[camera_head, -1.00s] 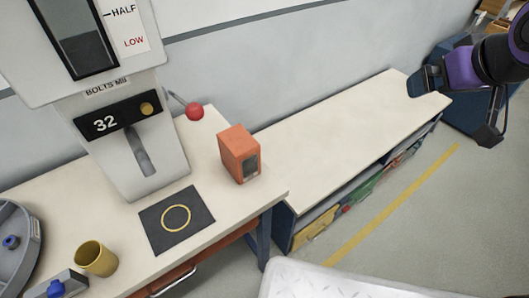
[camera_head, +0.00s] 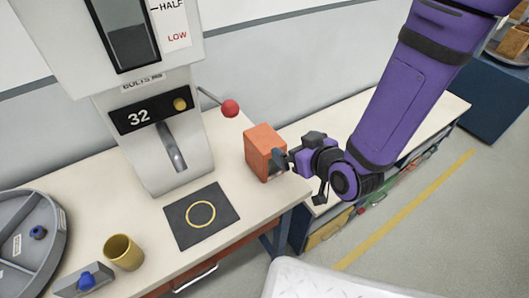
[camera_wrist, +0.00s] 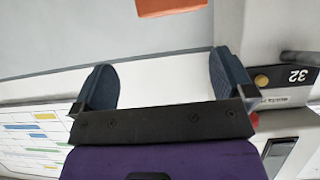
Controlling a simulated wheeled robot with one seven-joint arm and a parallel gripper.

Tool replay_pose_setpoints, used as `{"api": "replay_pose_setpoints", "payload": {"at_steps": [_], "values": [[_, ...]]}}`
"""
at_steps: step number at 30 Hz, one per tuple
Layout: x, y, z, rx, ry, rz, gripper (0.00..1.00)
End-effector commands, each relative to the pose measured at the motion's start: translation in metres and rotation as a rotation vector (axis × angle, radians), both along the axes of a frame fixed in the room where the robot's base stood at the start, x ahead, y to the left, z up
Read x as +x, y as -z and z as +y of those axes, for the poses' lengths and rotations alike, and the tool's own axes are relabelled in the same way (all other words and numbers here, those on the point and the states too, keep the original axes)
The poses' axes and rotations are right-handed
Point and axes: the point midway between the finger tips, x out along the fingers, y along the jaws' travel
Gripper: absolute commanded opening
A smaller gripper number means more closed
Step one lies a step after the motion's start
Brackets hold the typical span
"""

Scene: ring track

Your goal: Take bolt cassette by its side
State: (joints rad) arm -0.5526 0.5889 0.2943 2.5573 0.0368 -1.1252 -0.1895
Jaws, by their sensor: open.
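The bolt cassette, an orange box (camera_head: 262,148), stands upright on the cream worktop, right of the black mat. In the wrist view only part of the orange box (camera_wrist: 170,7) shows at the top edge, beyond my fingertips and roughly in line with the gap between them. My gripper (camera_head: 299,176) is just right of the box in the head view. One finger overlaps the box's right edge there; I cannot tell whether it touches. In the wrist view my gripper (camera_wrist: 165,80) has its two fingers wide apart with nothing between them.
A bolt dispenser (camera_head: 160,120) marked 32 stands left of the box, with a red-knobbed lever (camera_head: 230,108) close behind the box. A black mat with a yellow ring (camera_head: 184,226), a yellow cup (camera_head: 123,252) and a grey round tray (camera_head: 50,217) lie further left.

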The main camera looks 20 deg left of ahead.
Motion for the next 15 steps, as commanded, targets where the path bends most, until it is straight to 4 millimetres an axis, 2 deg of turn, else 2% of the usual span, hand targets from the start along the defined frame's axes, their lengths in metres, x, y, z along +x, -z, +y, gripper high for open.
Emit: {"api": "replay_pose_setpoints", "payload": {"at_steps": [1,6,15], "values": [[-0.006,0.007,0.004,0.009,-0.010,-0.002,1.00],[-0.013,0.015,0.013,0.032,-0.023,-0.015,1.00],[0.012,0.031,0.042,0.036,-0.023,-0.017,1.00]]}}
